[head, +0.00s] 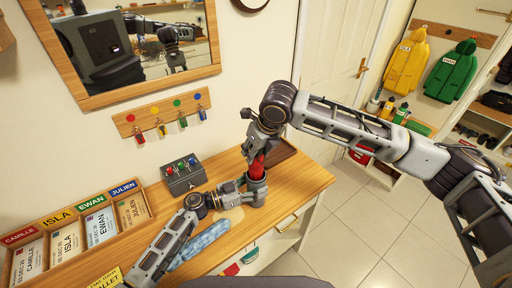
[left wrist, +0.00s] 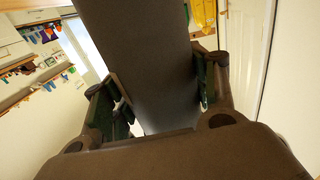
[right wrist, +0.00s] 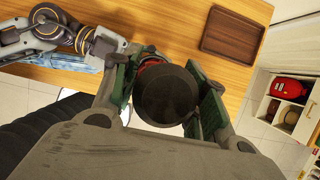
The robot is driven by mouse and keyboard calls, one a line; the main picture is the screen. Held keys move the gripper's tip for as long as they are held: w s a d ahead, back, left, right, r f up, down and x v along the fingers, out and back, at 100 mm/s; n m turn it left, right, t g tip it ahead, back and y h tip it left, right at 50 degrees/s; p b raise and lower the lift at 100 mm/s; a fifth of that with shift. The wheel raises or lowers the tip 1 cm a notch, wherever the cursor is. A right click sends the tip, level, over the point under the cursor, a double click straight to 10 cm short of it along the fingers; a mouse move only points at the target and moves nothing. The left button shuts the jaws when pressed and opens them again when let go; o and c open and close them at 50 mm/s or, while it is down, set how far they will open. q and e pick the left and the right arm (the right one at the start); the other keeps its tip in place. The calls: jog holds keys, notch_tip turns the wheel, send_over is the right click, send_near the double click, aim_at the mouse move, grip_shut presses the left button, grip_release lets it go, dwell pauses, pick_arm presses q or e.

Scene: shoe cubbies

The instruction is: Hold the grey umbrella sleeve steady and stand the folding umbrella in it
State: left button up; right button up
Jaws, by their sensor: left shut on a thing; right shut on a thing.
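The grey umbrella sleeve (head: 257,190) stands upright on the wooden top. My left gripper (head: 242,190) is shut on it from the left; in the left wrist view the sleeve (left wrist: 150,65) fills the space between the fingers. The red folding umbrella (head: 258,166) is upright directly above the sleeve, its lower end at or inside the mouth; how deep I cannot tell. My right gripper (head: 262,136) is shut on its upper part. In the right wrist view the umbrella's dark round end (right wrist: 167,94) sits between the fingers and hides the sleeve.
A brown tray (head: 281,152) lies behind the sleeve. A grey box with coloured knobs (head: 183,174) stands to the left, and a blue patterned cloth item (head: 203,241) lies near the front. Name cards (head: 66,240) fill a rack at far left. A door (head: 336,75) is behind.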

jog(key=shift+f, duration=0.2)
dwell(0.3)
jog(key=o, duration=1.4)
jog(key=v, duration=1.2)
jog(key=shift+w, duration=0.1)
